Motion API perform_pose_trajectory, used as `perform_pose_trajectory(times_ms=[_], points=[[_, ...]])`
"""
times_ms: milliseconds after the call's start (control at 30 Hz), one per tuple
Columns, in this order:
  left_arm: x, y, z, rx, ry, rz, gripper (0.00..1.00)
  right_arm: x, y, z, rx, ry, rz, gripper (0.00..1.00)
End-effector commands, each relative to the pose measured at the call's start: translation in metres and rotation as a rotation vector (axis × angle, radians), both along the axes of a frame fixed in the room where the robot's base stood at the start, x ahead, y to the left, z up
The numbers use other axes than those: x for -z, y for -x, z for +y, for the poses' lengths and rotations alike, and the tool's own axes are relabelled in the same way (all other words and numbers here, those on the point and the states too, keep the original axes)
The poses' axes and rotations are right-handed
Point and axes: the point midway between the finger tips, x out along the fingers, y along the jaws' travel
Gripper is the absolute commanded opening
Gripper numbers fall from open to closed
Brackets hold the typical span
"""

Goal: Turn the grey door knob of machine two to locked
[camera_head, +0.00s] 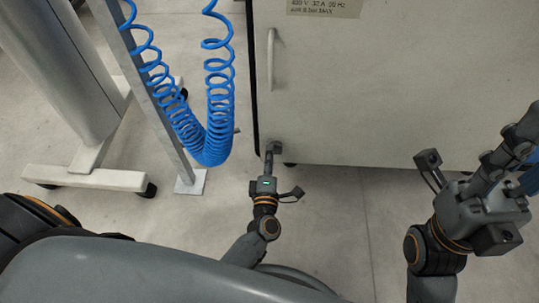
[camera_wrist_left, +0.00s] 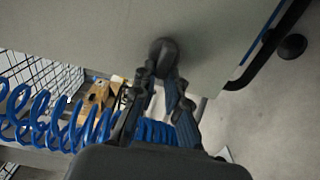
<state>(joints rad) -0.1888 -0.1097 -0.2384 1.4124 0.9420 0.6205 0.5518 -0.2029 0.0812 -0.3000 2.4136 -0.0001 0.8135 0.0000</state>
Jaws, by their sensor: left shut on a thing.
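The grey door knob (camera_head: 274,147) sits low on the light door of the machine (camera_head: 350,100), near its lower left corner. In the left wrist view the dark knob (camera_wrist_left: 163,50) stands out from the panel. My left gripper (camera_head: 272,153) reaches up to it from below. Its two fingers (camera_wrist_left: 164,72) are shut on the knob, one on each side; the fingertips partly cover it. I cannot read the knob's turn angle. My right gripper (camera_head: 462,193) hangs at the right, apart from the machine, with its fingers spread and nothing seen between them.
A blue coiled hose (camera_head: 217,110) hangs left of the machine beside a metal post (camera_head: 160,100). A white wheeled stand (camera_head: 85,178) is at the far left. A vertical door handle (camera_head: 271,60) is above the knob. Grey floor (camera_head: 335,215) is clear below the machine.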

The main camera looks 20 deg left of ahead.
Motion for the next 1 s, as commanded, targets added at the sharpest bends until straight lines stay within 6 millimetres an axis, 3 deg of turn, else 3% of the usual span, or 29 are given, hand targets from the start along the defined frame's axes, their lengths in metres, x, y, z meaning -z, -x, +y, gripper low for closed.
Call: perform_pose_trajectory(times_ms=[533,567,667,1000], points=[[-0.0012,-0.0014,0.0015,-0.002,0.023,-0.011,0.0,-0.0002,0.0004,0.0001,0.0,0.001,-0.003,0.36],[-0.0012,-0.0014,0.0015,-0.002,0.023,-0.011,0.17,-0.0002,0.0006,0.0001,0.0,0.002,-0.004,0.36],[-0.0012,-0.0014,0.0015,-0.002,0.023,-0.011,0.36,-0.0001,0.0007,0.0004,-0.002,0.005,-0.005,0.36],[0.0002,0.0009,0.0004,-0.001,0.022,-0.007,0.36,-0.001,0.0013,0.0,0.0,0.005,-0.011,0.36]])
